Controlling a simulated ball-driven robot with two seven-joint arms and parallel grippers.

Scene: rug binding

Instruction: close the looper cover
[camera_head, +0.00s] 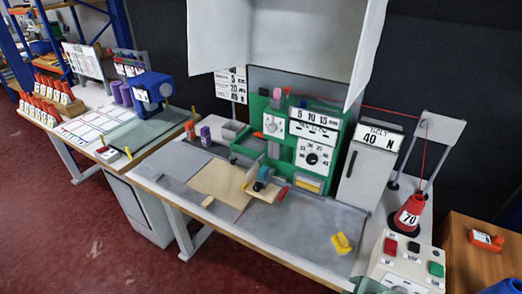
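The green machine (290,140) stands at the back of the grey-topped table, with dials and number plates on its front. I cannot tell for certain which part is the looper cover. A green tray-like part (247,147) juts out at the machine's lower left, open at the top. A beige board (222,182) lies in front of it, with a small blue and dark part (263,178) on an upright beige piece beside it. A large white hood (290,35) hangs over the machine and hides part of its top. Neither gripper shows.
A yellow block (341,243) lies on the table's front right. A grey tension box (368,165), a red cone (407,214) and a button panel (403,265) stand to the right. A second table (92,125) at left carries a blue device (152,91). The grey tabletop front is mostly clear.

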